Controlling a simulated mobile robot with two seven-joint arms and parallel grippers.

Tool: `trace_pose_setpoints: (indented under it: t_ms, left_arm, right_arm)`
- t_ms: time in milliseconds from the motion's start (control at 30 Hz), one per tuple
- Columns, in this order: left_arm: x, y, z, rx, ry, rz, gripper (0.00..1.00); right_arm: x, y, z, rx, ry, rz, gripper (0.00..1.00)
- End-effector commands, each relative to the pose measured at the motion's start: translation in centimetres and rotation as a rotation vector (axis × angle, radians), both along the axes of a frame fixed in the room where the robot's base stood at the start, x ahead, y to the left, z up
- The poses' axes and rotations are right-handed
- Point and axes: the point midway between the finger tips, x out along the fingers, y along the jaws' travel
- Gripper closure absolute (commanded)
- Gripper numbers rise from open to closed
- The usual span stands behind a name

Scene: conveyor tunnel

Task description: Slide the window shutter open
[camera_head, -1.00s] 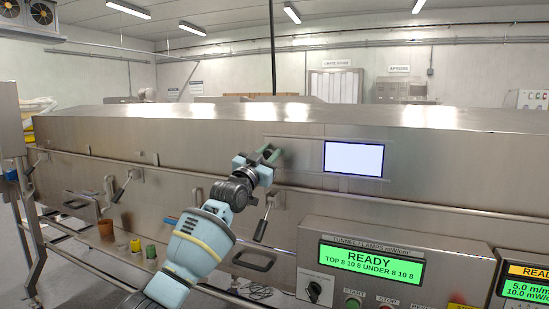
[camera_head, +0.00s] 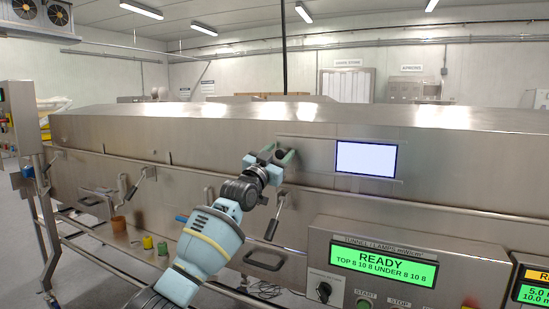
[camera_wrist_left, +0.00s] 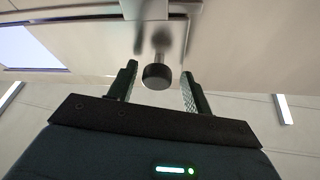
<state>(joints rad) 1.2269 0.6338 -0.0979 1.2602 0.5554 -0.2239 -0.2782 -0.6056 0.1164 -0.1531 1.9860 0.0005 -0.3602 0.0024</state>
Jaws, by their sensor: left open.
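A pale window (camera_head: 366,158) with a dark blue frame is set in the steel tunnel's front. It also shows in the wrist view (camera_wrist_left: 22,48) at the left edge. A flat steel panel between rails, apparently the shutter (camera_head: 318,157), lies just left of the window. My left gripper (camera_head: 283,157) is at this panel's left part, fingers pointing to the tunnel. In the wrist view a dark round knob (camera_wrist_left: 157,76) on a metal stem stands between its two open fingers (camera_wrist_left: 160,83), with gaps on both sides. The head view hides the knob. My right gripper is not seen.
The long steel tunnel (camera_head: 120,130) fills the middle. A lever handle (camera_head: 276,216) and a dark pull handle (camera_head: 266,262) lie below my left gripper. A control box with a green READY screen (camera_head: 383,264) stands at lower right.

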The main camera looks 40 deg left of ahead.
Motion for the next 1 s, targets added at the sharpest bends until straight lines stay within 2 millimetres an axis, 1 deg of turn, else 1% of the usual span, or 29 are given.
trace_pose_setpoints:
  t_ms: [167, 400, 600, 800, 1000]
  left_arm:
    - [-1.2, -0.2, -0.6, 0.002, 0.001, -0.001, 0.50]
    - [-4.0, -0.5, -1.8, 0.001, 0.001, 0.000, 0.50]
    - [-6.1, -0.7, -2.6, 0.002, 0.001, 0.001, 0.50]
    - [-7.0, -0.8, -2.8, 0.000, 0.000, 0.002, 0.50]
    - [-7.2, -0.8, -2.8, 0.000, -0.001, 0.002, 0.50]
  right_arm:
    - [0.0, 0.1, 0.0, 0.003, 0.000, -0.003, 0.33]
    - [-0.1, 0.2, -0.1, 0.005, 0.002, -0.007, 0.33]
    - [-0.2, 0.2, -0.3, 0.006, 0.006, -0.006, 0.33]
    - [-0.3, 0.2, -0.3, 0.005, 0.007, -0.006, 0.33]
    - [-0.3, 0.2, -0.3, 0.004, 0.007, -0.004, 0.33]
